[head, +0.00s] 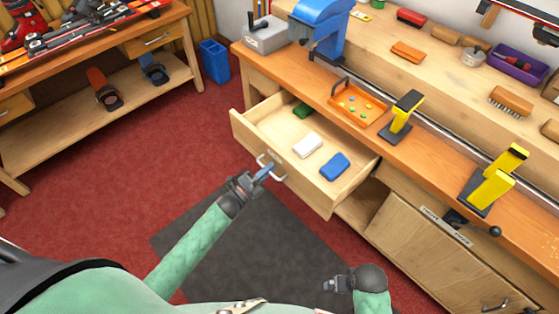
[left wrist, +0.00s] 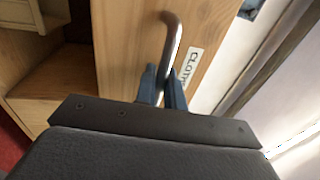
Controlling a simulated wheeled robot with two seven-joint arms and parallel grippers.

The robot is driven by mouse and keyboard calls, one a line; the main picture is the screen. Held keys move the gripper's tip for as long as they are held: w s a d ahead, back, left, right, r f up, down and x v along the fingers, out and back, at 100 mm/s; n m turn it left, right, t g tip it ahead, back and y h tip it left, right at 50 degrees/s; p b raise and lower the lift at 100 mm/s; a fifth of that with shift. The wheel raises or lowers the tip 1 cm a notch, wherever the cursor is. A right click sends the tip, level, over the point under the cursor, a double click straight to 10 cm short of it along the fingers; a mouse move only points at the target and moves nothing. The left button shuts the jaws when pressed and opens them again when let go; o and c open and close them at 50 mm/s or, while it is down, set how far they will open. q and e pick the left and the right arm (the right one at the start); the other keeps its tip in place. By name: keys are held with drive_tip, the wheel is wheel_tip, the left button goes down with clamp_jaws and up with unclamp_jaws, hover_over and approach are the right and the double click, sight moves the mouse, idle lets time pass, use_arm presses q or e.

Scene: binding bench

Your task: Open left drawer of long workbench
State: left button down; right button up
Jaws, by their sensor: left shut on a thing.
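The left drawer (head: 308,193) of the long workbench (head: 372,128) stands pulled out, and its inside shows from above. It holds a green block (head: 302,110), a white block (head: 307,145) and a blue block (head: 335,166). My left gripper (head: 265,173) is at the drawer's front, shut on its metal handle (head: 277,174). In the left wrist view the blue fingers (left wrist: 163,88) close around the curved handle (left wrist: 172,45), beside a partly hidden label (left wrist: 191,67). My right gripper (head: 335,284) hangs low over the dark mat, away from the drawer; its jaw state is unclear.
An orange tray (head: 357,104), yellow clamps (head: 401,117) and a blue machine (head: 318,25) sit on the bench. A blue bin (head: 214,62) stands on the red floor by another bench (head: 90,127). Dark mat (head: 240,250) and open floor lie before the drawer.

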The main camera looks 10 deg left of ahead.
use_arm(q)
drive_tip(key=shift+r+v, duration=0.1)
drive_tip(key=shift+v, duration=0.55)
drive_tip(key=shift+r+v, duration=0.15)
drive_tip(key=shift+v, duration=0.5)
drive_tip(key=c, duration=1.6)
unclamp_jaws()
drive_tip(key=b+v, duration=0.2)
drive_tip(key=v, duration=0.6)
use_arm(e)
wheel_tip(320, 180, up, 10)
drive_tip(key=s, duration=0.2)
